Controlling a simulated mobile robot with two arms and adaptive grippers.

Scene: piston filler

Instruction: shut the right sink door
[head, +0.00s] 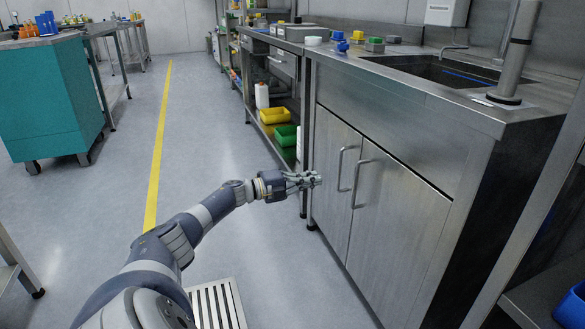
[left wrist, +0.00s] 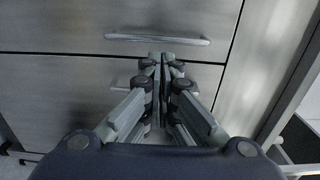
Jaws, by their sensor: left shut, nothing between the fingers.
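The sink cabinet has two grey steel doors with vertical bar handles. The right sink door (head: 395,222) looks flush or nearly flush with the cabinet front in the head view; a small gap cannot be ruled out. Its handle (head: 362,182) is next to the left door's handle (head: 345,168). My left gripper (head: 312,180) is shut and empty, in front of the left door (head: 331,165), left of both handles. In the left wrist view its fingers (left wrist: 166,62) overlap two steel panels, with a bar handle (left wrist: 158,40) above them; I cannot tell which panel is which. My right gripper is not in view.
The sink (head: 440,70) is set in the steel counter above the doors. A shelf unit with a yellow bin (head: 274,115) and a green bin (head: 286,135) stands left of the cabinet. A teal cart (head: 50,100) is at left. The floor between is mostly clear.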

